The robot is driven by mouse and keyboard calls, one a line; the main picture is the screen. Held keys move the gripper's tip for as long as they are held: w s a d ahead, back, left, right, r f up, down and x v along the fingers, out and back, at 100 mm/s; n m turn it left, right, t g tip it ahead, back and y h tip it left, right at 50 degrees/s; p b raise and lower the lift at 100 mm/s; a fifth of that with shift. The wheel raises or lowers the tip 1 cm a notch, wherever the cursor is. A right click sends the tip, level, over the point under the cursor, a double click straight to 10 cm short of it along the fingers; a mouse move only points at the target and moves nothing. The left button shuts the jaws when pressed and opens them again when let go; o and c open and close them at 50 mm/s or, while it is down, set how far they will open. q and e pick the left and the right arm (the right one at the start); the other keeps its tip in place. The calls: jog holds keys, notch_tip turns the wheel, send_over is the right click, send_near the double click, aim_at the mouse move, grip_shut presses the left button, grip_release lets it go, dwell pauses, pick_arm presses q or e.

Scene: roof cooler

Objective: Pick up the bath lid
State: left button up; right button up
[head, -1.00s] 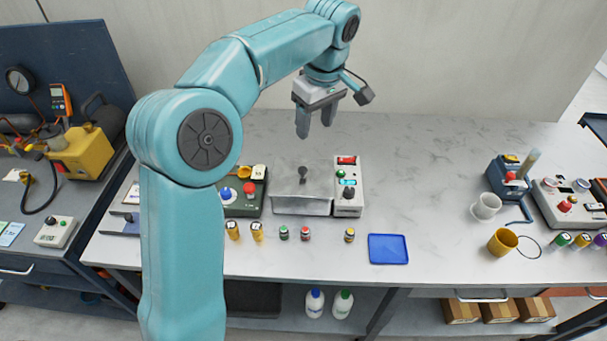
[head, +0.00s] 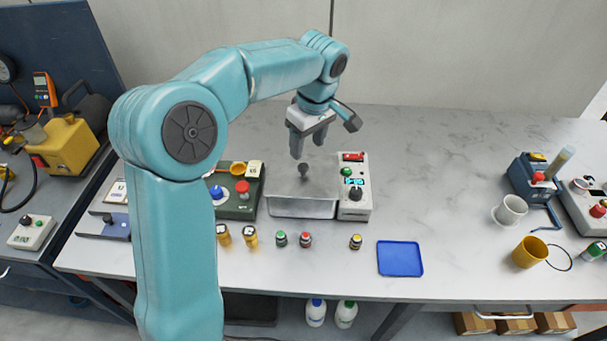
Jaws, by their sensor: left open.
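The bath lid (head: 285,182) is a flat grey metal plate with a dark round knob (head: 303,168) on it. It lies on top of the metal bath (head: 300,208), whose control panel (head: 355,190) is on the right. My left gripper (head: 308,152) is open and empty, pointing down. In the picture its fingertips are just above the knob; I cannot tell the exact gap in depth. My right gripper is not in view.
A green-black device (head: 235,205) stands left of the bath. Several small bottles stand in front, and a blue tray (head: 400,258) lies to the right. A white mug (head: 510,210) and a yellow mug (head: 529,252) stand further right. The counter between is clear.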

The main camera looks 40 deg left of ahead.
aim_at(303, 166)
pick_arm(q)
jog(key=shift+f, duration=0.65)
jog(key=shift+s+d+f, duration=0.15)
jog(key=shift+s+f, duration=0.05)
jog(key=shift+s, duration=0.3)
jog(key=f, duration=0.3)
jog(key=a+f, duration=0.1)
jog(key=f, duration=0.1)
jog(key=shift+w+a+p, duration=0.1)
jog(key=shift+w+p, duration=0.3)
jog(key=shift+s+r, duration=0.1)
jog(key=shift+s, duration=0.15)
jog(key=shift+w, duration=0.2)
jog(key=c, duration=0.6)
grip_shut()
jog(key=shift+s, duration=0.1)
